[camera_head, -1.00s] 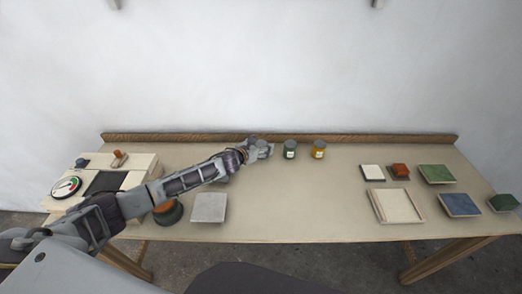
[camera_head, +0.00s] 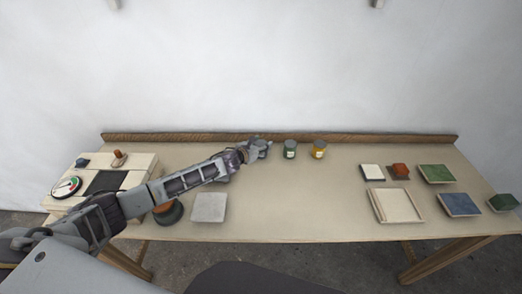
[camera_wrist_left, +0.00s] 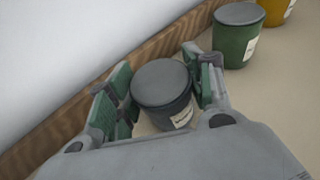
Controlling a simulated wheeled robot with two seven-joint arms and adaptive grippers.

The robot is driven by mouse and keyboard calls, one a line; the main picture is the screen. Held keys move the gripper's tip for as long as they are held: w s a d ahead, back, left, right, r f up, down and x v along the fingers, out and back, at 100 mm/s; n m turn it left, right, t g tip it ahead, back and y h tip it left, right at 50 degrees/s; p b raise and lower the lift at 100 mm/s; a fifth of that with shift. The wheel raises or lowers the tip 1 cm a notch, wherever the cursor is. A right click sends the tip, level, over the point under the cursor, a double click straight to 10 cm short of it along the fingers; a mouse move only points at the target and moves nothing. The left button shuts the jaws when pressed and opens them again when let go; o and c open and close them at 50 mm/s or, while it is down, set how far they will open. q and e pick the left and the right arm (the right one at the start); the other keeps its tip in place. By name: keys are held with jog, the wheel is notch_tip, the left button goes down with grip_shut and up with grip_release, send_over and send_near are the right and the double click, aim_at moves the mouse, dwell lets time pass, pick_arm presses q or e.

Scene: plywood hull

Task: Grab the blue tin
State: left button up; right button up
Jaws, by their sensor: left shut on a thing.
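The blue tin (camera_wrist_left: 163,108) is dark blue-grey with a grey lid and a pale label. In the left wrist view it stands upright between the two fingers of my left gripper (camera_wrist_left: 160,88), which is shut on it. In the head view my left gripper (camera_head: 257,148) is at the back of the table and partly hides the tin. A green tin (camera_head: 290,149) and a yellow tin (camera_head: 319,149) stand in a row to its right; the green one also shows in the left wrist view (camera_wrist_left: 236,42). My right gripper is not in view.
A wooden ledge (camera_head: 210,137) runs along the table's back edge, close behind the tins. A panel with a gauge (camera_head: 67,187) is at left, near a grey square (camera_head: 209,208). A pale tray (camera_head: 397,206) and several coloured blocks lie at right. The table's middle front is clear.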

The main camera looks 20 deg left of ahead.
aim_at(261, 143)
pick_arm(q)
jog(key=shift+r, duration=0.15)
jog(key=shift+r+p, duration=0.35)
jog(key=shift+r, duration=4.55)
